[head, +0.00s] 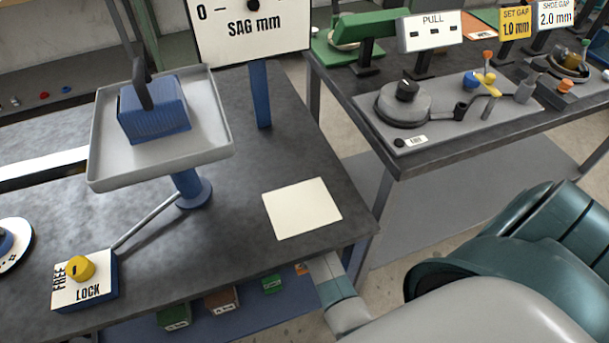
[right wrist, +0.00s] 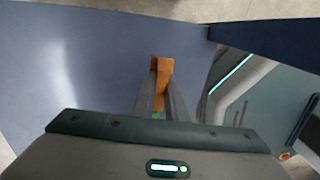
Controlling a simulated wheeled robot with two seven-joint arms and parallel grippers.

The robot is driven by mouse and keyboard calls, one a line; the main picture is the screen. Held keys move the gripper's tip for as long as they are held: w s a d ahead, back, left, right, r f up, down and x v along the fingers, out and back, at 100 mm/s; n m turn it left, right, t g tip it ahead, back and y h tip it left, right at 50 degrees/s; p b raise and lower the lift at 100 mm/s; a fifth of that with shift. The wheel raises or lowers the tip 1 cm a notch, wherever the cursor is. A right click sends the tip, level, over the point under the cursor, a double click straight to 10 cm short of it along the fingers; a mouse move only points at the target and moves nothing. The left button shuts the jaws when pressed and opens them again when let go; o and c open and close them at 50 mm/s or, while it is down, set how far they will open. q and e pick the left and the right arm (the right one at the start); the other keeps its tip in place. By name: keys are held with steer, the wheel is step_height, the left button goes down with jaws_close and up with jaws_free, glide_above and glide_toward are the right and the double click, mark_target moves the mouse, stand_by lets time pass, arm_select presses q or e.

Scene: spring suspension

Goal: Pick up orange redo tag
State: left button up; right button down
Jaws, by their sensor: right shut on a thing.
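The orange redo tag (right wrist: 161,68) is between the fingers of my right gripper (right wrist: 160,88) in the right wrist view. The gripper is shut on it, and the fingers cover part of the tag. In the head view a small orange bit (head: 301,268) shows below the table's front edge, beside my right arm. The right gripper itself is mostly hidden there by the table edge and arm. My left gripper is not in view.

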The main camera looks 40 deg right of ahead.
steer(key=shift+r, duration=1.65)
